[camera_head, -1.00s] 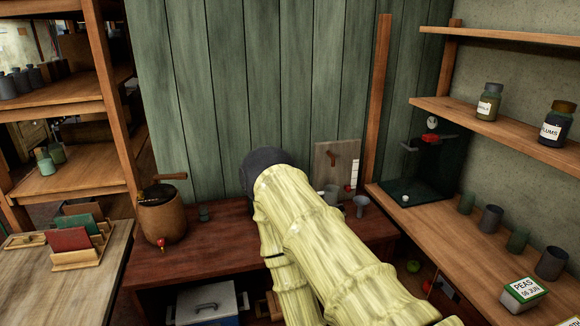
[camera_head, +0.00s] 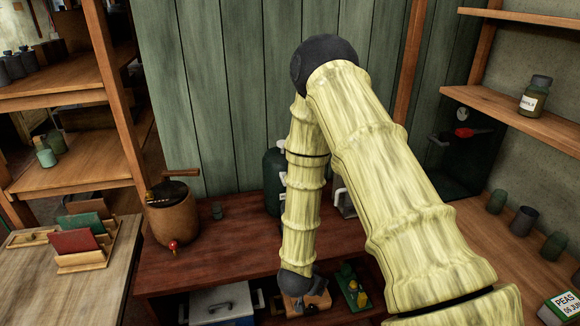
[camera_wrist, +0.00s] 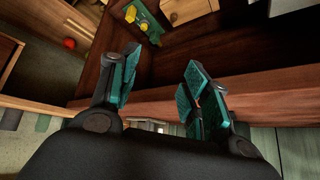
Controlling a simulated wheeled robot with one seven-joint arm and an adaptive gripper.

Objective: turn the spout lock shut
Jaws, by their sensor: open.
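A brown barrel-shaped vessel (camera_head: 172,215) with a crank on top stands at the left end of the red-brown bench. A small red spout tap (camera_head: 173,245) sits low on its front. I cannot make out a separate lock part or its setting. My gripper (camera_head: 300,290) hangs at the front of the bench, right of the vessel and apart from it, mostly hidden by its own wrist in the head view. In the wrist view my gripper (camera_wrist: 162,82) has its teal finger pads spread, with nothing between them.
A dark green bottle (camera_head: 272,180) stands partly behind my arm. Below are a lidded grey box (camera_head: 222,303) and a green-and-yellow item (camera_head: 353,287). A side table (camera_head: 110,270) is at left.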

